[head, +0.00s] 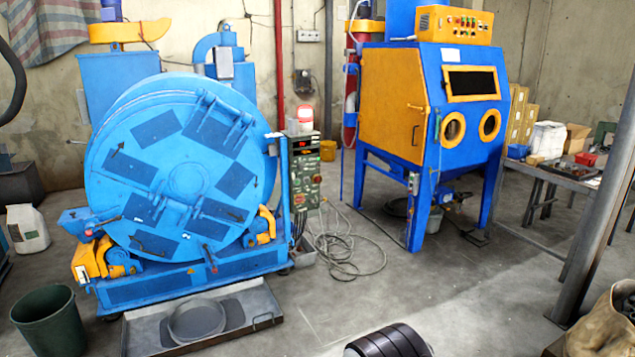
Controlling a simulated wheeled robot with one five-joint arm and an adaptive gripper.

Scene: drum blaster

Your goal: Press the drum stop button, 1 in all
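The blue drum blaster (185,178) stands at the left, with its large round door facing me. A narrow control panel (305,172) with several small buttons and labels stands upright at the drum's right side. A red and white beacon (305,119) sits on top of the panel. The buttons are too small to tell for certain which one is the drum stop button.
A blue and orange blast cabinet (430,110) stands right of the panel. Loose cables (345,245) lie on the floor between them. A metal tray (262,298) lies before the drum, beside a dark green bin (48,320). A grey post (598,210) stands at right. The middle floor is clear.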

